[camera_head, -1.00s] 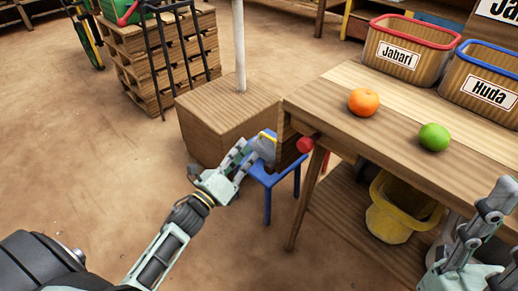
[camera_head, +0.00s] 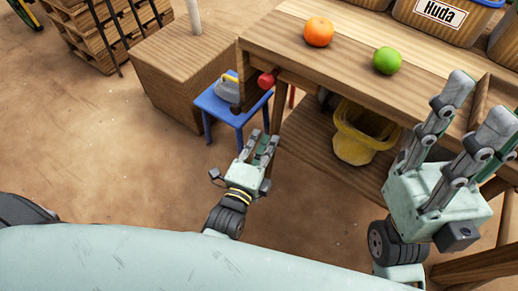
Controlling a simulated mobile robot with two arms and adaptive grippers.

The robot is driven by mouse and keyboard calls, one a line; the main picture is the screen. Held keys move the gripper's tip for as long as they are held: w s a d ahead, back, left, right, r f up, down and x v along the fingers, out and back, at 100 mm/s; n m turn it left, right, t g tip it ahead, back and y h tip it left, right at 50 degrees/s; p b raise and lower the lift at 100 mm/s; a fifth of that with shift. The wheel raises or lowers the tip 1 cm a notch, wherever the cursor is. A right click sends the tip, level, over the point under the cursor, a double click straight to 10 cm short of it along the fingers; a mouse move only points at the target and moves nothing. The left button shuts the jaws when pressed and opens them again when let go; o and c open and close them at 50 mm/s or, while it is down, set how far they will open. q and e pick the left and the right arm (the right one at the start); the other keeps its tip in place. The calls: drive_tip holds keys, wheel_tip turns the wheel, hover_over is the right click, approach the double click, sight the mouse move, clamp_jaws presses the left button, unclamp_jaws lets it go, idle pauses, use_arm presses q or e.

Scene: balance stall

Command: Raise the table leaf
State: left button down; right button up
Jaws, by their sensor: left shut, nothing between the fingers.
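The wooden table (camera_head: 345,68) carries an orange and a lime on its top. A dark wooden panel, apparently the leaf (camera_head: 250,92), hangs down at the table's left end, seen nearly edge-on. A red knob (camera_head: 267,79) sticks out beside it under the tabletop corner. My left gripper (camera_head: 264,137) is shut and empty, below the knob and in front of the table end, apart from both. My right gripper (camera_head: 482,98) is open and empty, in front of the table's right part in the picture.
A blue stool (camera_head: 212,101) with a grey object (camera_head: 228,88) on it stands beside the hanging panel. A wooden box (camera_head: 170,75) is left of it. A yellow bucket (camera_head: 365,132) sits on the lower shelf.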

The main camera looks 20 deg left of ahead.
use_arm(q)
drive_tip(key=w, duration=0.2)
drive_tip(key=w+b, duration=0.2)
drive_tip(key=w, duration=0.1)
drive_tip(key=shift+w+d+f, duration=0.15)
drive_tip(key=shift+w+d, duration=0.15)
drive_tip(key=shift+w, duration=0.05)
drive_tip(key=a, duration=0.2)
drive_tip(key=w+a+b, duration=0.1)
drive_tip(key=a, duration=0.1)
